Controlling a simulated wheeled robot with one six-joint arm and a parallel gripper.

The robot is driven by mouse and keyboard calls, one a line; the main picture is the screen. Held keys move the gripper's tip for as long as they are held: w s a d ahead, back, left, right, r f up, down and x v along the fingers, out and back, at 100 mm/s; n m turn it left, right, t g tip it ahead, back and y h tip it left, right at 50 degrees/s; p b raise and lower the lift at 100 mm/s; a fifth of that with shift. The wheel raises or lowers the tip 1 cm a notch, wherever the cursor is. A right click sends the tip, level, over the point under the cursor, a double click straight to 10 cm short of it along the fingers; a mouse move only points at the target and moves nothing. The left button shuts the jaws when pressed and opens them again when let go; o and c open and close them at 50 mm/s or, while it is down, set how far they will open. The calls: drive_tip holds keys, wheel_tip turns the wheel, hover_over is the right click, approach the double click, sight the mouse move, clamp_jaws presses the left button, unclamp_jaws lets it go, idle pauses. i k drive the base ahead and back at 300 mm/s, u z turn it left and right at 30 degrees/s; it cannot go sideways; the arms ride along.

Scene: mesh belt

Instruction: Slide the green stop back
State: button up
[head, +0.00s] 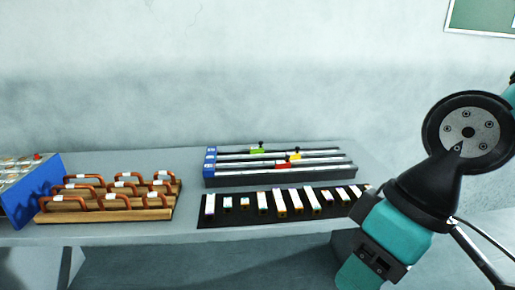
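The green stop (257,150) sits on the rearmost rail of a rail unit (265,181) on the table, a little left of the rail's middle, with a small dark knob on top. A yellow stop (294,156) is on the middle rail and a red stop (283,165) on the front rail. My gripper's fingers are not visible in this view.
A black mat (215,218) with several white blocks lies in front of the rails. Wooden racks (105,214) with copper-coloured handles stand at the left, beside a blue panel box (33,191). The table (110,160) behind the racks is clear.

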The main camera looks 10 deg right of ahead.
sight(253, 150)
drive_tip(key=u, duration=0.3)
drive_tip(key=i, duration=1.55)
drive_tip(key=u, duration=0.1)
